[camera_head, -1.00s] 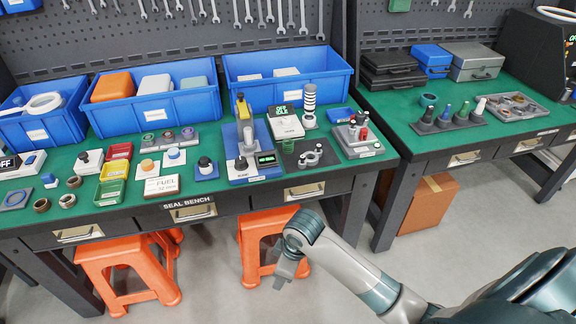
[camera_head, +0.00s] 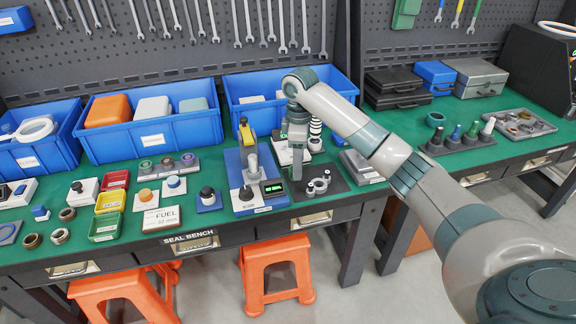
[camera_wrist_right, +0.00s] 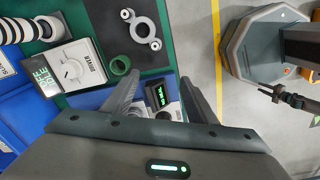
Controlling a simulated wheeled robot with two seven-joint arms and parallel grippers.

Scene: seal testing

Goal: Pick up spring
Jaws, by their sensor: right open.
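No coil shape can be made out clearly enough to name it as the spring. My right gripper (camera_head: 298,172) reaches down over the green bench, just right of the blue test press (camera_head: 238,178). In the right wrist view its two fingers (camera_wrist_right: 157,98) are spread and empty. The press's small display (camera_wrist_right: 158,96) shows between them, below. A small green ring (camera_wrist_right: 121,65) lies near one finger; I cannot tell if it is coiled. A black and white striped cylinder (camera_wrist_right: 14,32) stands beyond the white dial unit (camera_wrist_right: 72,68).
A dark plate with grey ring parts (camera_head: 318,185) lies right of the gripper. Blue bins (camera_head: 152,135) line the back. The second bench (camera_head: 470,157) stands right, across a gap.

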